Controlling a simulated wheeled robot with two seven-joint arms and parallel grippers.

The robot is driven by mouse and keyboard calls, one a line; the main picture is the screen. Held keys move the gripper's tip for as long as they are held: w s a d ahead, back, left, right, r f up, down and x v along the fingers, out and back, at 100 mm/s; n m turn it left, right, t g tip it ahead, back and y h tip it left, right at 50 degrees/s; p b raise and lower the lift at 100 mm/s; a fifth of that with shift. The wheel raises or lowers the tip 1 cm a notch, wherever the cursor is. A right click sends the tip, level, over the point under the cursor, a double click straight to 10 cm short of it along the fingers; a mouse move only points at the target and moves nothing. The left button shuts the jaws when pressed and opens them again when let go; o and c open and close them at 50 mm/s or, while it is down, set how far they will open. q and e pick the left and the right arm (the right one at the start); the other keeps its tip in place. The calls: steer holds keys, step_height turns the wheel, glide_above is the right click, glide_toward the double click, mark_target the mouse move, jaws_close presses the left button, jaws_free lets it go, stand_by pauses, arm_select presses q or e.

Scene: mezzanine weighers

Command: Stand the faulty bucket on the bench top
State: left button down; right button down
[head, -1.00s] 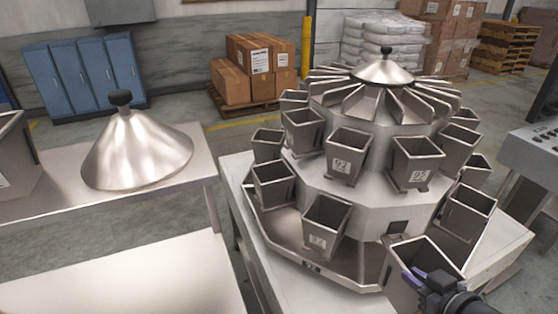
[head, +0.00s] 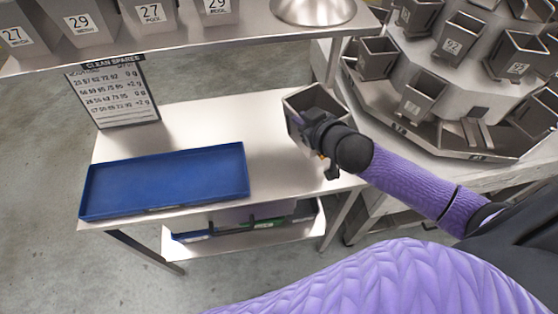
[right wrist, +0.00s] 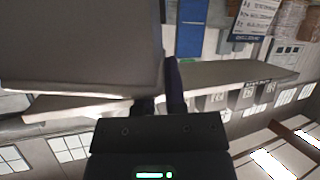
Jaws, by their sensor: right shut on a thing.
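My right gripper (head: 312,126) is shut on a grey metal bucket (head: 318,98) with an open top. The bucket looks upright at the right end of the steel bench top (head: 275,125). I cannot tell whether its base touches the bench; the gripper and wrist hide its near lower side. In the right wrist view the bucket's plain wall (right wrist: 80,40) fills the upper left, beside the dark finger. My left gripper is not in view.
A blue tray (head: 165,182) lies on the bench's front left, with a clean-spares sign (head: 113,92) behind it. Numbered buckets (head: 150,12) and a metal cone (head: 313,8) stand on the upper shelf. The weigher (head: 455,95) is at right. Bare bench lies between tray and held bucket.

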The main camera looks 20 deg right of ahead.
step_height(320, 180, down, 10)
steer(key=b, duration=0.4)
steer(key=c, duration=1.1)
jaws_free()
steer(key=shift+f, duration=0.15)
steer(key=o, duration=0.4)
